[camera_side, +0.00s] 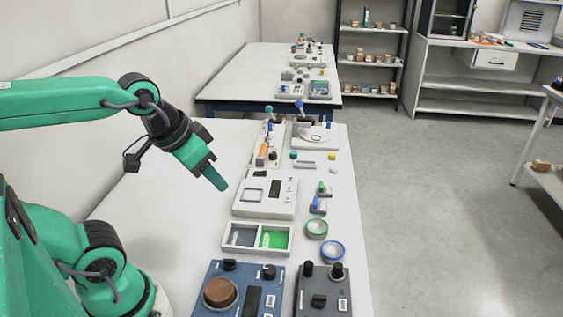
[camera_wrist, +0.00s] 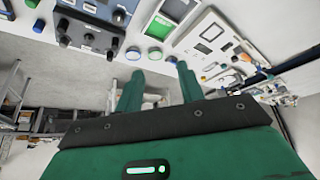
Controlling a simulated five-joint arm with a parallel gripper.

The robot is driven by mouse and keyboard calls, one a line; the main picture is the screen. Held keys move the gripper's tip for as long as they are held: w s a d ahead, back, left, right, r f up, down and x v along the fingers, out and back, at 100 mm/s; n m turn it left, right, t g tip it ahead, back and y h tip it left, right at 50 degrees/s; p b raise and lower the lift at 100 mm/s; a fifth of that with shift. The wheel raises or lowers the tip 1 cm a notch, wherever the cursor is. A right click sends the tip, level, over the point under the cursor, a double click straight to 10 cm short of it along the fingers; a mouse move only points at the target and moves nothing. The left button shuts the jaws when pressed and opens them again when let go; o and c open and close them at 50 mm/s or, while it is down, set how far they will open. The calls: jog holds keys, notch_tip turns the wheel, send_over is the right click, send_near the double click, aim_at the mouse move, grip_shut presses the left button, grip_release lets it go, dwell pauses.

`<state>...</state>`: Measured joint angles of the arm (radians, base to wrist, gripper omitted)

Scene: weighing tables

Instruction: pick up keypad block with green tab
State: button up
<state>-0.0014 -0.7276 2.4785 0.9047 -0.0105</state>
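A small dark block with a green tab (camera_side: 322,189) stands on the white table, right of the white scale, in the side view. A similar block with a blue tab (camera_side: 318,206) stands just in front of it. My gripper (camera_side: 217,181) is above the table, left of the scale and well apart from both blocks. In the wrist view my gripper (camera_wrist: 157,71) shows its two green fingers spread with nothing between them. I cannot make out the green-tab block there; the right finger may hide it.
The scale (camera_side: 250,211), a two-part tray (camera_side: 226,238), a green ring (camera_side: 317,228), a blue ring (camera_side: 333,250) and a blue device (camera_side: 215,278) share the table. A dark knobbed box (camera_side: 310,285) stands at the front right. The table's left side is clear.

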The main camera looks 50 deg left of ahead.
jog(key=w+r+n+g, duration=0.15)
jog(key=w+r, duration=0.25)
jog(key=w, duration=0.6)
jog(key=n+g, duration=0.4)
jog(key=n, duration=0.4)
send_over(321, 185)
notch_tip(321, 185, down, 18)
jog(key=shift+w+f, duration=0.15)
jog(key=shift+f, duration=4.45)
grip_shut()
